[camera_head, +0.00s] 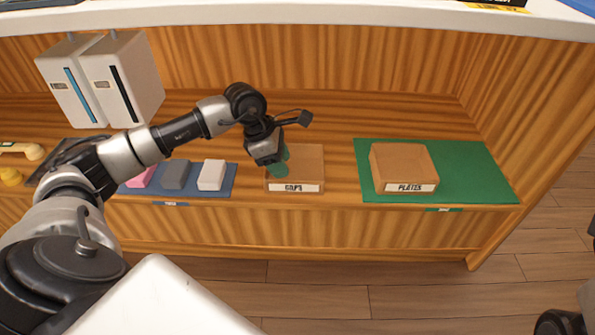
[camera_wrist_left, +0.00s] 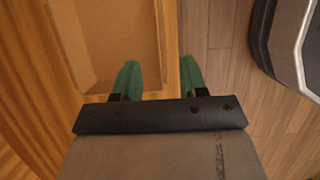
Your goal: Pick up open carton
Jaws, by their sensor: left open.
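A tan carton labelled CUPS (camera_head: 310,165) sits on the wooden shelf, left of the green mat. In the left wrist view the open carton (camera_wrist_left: 100,40) shows its hollow inside and low walls. My left gripper (camera_head: 279,162) is over the left part of this carton and hides some of it. It also shows in the left wrist view (camera_wrist_left: 159,78), with its green fingers apart and nothing held. One finger lies over the carton's inner side and the other outside its wall. I cannot tell whether they touch it. My right gripper is not in view.
A second carton labelled PLATES (camera_head: 403,165) sits on the green mat (camera_head: 475,170). A blue mat (camera_head: 228,178) holds pink, grey and white blocks. Two white upright cases (camera_head: 125,75) stand behind. A white ledge (camera_head: 330,14) runs above. Bare shelf lies between the cartons.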

